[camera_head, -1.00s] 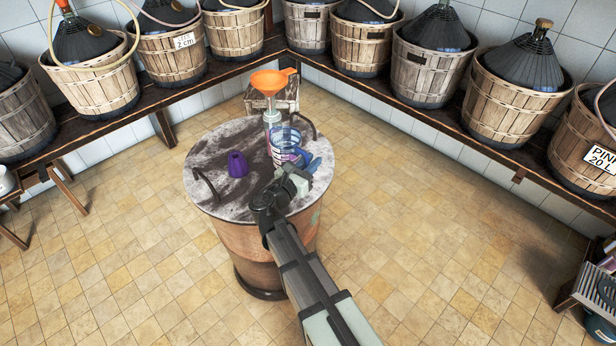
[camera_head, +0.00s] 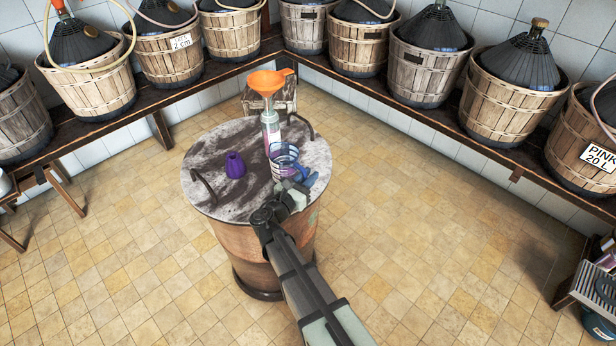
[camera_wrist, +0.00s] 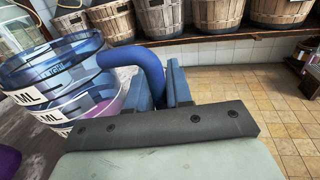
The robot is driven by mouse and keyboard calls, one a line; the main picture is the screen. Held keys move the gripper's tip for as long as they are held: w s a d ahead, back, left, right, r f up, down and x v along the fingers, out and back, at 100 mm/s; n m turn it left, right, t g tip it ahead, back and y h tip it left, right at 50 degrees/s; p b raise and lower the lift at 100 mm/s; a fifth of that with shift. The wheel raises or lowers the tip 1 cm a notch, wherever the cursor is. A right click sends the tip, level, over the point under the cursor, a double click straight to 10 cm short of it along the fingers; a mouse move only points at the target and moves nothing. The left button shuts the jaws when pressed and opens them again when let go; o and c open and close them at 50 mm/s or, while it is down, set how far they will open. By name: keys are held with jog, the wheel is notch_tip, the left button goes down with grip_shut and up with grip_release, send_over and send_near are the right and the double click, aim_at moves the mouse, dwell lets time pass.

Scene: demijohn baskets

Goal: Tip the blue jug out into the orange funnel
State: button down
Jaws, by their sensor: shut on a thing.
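The clear jug with blue bands (camera_head: 283,155) is at the right side of the round table top, and some pink liquid shows inside it. In the wrist view the jug (camera_wrist: 52,68) fills the left side, its printed labels slanting. Its blue handle (camera_wrist: 135,55) runs between the fingers of my gripper (camera_wrist: 166,85), which is shut on it. In the head view my gripper (camera_head: 300,187) is at the jug's near right. The orange funnel (camera_head: 267,82) sits in the neck of a clear bottle (camera_head: 270,128), just behind the jug. The jug's mouth is lower than the funnel.
A purple ribbed object (camera_head: 235,165) stands on the table top (camera_head: 210,150) left of the jug. Two dark curved handles rise from the table's edges. A small stool (camera_head: 285,98) is behind. Shelves with demijohn baskets (camera_head: 500,100) line the walls; the tiled floor is clear.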

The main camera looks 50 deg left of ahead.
jog(key=c, duration=1)
grip_release()
jog(key=shift+f, duration=0.15)
jog(key=s+d, duration=0.1)
jog(key=s, duration=0.3)
jog(key=s+d, duration=0.1)
jog(key=s, duration=0.8)
jog(key=shift+s+d, duration=0.25)
jog(key=shift+d, duration=0.15)
jog(key=shift+f, duration=0.1)
